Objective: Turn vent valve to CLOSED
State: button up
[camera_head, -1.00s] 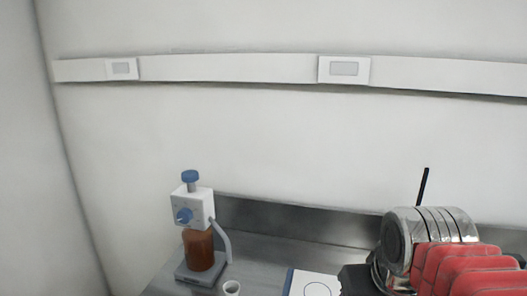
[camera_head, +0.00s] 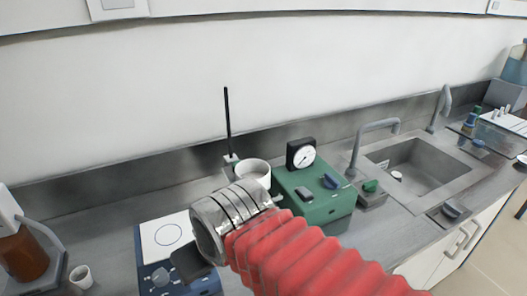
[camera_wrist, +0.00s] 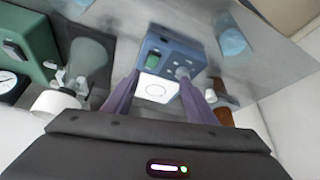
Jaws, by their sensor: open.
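The green box (camera_head: 318,196) stands on the bench right of my arm, with a round gauge (camera_head: 302,155) on its back left. A blue knob (camera_head: 329,181) and a dark switch (camera_head: 304,194) sit on its top. The blue knob may be the vent valve; its label and setting are too small to read. The green box also shows at the left of the wrist view (camera_wrist: 28,38), with the gauge partly cut off. My gripper (camera_wrist: 159,75) is open, its two purple fingers apart over a hotplate, away from the box. Nothing is held.
The blue hotplate (camera_head: 152,274) with a white top lies below my gripper. A sink (camera_head: 420,165) with a tap lies right of the box. A brown bottle (camera_head: 22,258) stands at far left.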

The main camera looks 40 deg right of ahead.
aim_at(330, 183)
jog(key=k, duration=0.5)
jog(key=z, duration=1.25)
jog(key=i, duration=0.3)
jog(key=u, duration=0.2)
